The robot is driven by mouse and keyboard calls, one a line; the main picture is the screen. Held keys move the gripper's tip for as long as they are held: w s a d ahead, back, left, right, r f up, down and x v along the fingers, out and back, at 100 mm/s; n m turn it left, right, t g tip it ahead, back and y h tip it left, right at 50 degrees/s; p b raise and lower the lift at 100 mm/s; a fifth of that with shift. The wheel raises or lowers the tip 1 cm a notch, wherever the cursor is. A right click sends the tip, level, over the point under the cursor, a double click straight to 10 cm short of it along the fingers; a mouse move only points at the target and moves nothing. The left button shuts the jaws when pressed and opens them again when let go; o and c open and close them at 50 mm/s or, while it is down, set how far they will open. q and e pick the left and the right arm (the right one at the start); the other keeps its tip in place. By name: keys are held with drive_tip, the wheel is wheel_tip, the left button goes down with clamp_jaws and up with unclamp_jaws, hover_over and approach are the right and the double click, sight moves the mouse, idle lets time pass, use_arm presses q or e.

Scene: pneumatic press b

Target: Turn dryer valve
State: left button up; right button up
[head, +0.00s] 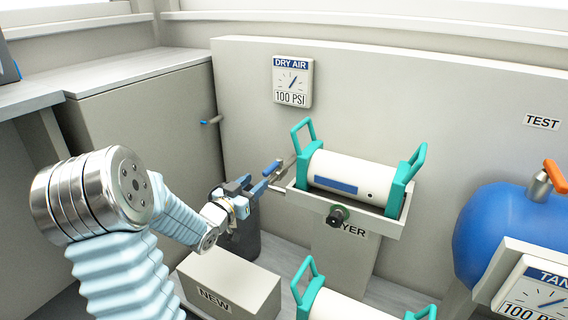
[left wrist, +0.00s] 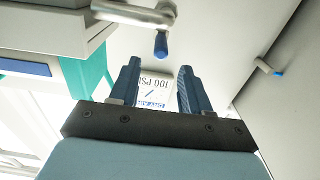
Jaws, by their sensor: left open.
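The dryer (head: 345,178) is a white cylinder with teal end brackets, lying in a grey tray marked as the dryer. A metal pipe with a blue-handled valve (head: 272,168) stands out from its left end. In the left wrist view the blue valve handle (left wrist: 161,45) hangs from the metal pipe, beyond the fingertips and roughly centred between them. My left gripper (head: 254,184) is open and empty, close to the valve on its left; its spread fingers also show in the left wrist view (left wrist: 157,78). No contact is visible. My right gripper is out of view.
A dry air gauge (head: 292,82) hangs on the back wall. Another blue-tipped valve (head: 212,121) is on the cabinet side at left. A grey box marked NEW (head: 228,282) stands below the gripper. A blue tank (head: 495,232) with an orange-handled valve is at right.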

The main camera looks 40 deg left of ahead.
sight(282, 159)
use_arm(q)
drive_tip(key=w, duration=0.7)
drive_tip(key=w+a, duration=0.1)
drive_tip(key=w, duration=0.2)
drive_tip(key=shift+w+a, duration=0.1)
drive_tip(key=shift+w, duration=0.25)
drive_tip(key=shift+c, duration=0.3)
clamp_jaws()
